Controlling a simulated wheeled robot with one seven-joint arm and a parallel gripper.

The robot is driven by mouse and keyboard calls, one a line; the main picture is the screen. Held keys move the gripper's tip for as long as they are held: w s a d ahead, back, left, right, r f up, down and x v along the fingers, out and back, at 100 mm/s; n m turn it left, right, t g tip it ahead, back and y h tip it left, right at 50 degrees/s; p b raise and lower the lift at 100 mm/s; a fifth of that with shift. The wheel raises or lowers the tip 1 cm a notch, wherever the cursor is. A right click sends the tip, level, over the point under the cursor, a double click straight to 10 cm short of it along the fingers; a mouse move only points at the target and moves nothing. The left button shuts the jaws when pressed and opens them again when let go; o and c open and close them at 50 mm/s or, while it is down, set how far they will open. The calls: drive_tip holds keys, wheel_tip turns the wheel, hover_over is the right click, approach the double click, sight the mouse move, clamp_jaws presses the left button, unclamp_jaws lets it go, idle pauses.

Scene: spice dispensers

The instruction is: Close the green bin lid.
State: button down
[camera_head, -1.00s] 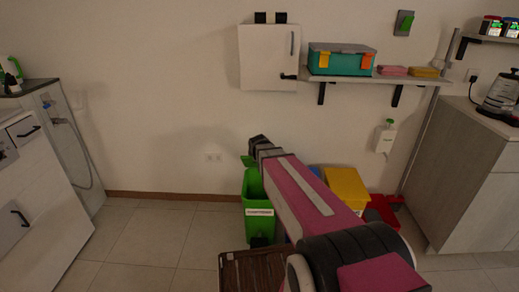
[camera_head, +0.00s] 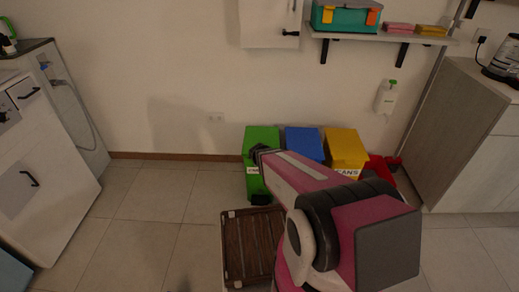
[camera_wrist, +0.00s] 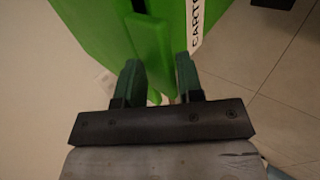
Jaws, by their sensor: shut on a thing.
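The green bin (camera_head: 262,136) stands against the back wall, left of a blue bin. Its green lid looks down flat over the top in the head view. My gripper (camera_head: 256,150) is at the front upper edge of this bin, partly hidden by my own arm. In the wrist view the green bin (camera_wrist: 95,30) fills the top, with a white label (camera_wrist: 195,25) on its front. My gripper (camera_wrist: 159,85) has its two dark green fingers on either side of a green tab (camera_wrist: 150,45) of the bin and is shut on it.
A blue bin (camera_head: 304,144) and a yellow bin (camera_head: 345,148) stand to the right, with a red bin (camera_head: 377,168) beyond. A brown slatted crate (camera_head: 248,245) is on the floor in front. The tiled floor at left is clear.

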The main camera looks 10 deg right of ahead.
drive_tip(key=shift+w+f, duration=0.2)
drive_tip(key=shift+f, duration=0.9)
drive_tip(key=shift+w+f, duration=0.15)
drive_tip(key=shift+f, duration=0.95)
drive_tip(key=c, duration=1.1)
unclamp_jaws()
drive_tip(key=shift+r, duration=0.1)
drive_tip(key=shift+c, duration=0.3)
drive_tip(key=v, duration=1.2)
drive_tip(key=shift+s+r, duration=0.25)
drive_tip(key=shift+s, duration=0.05)
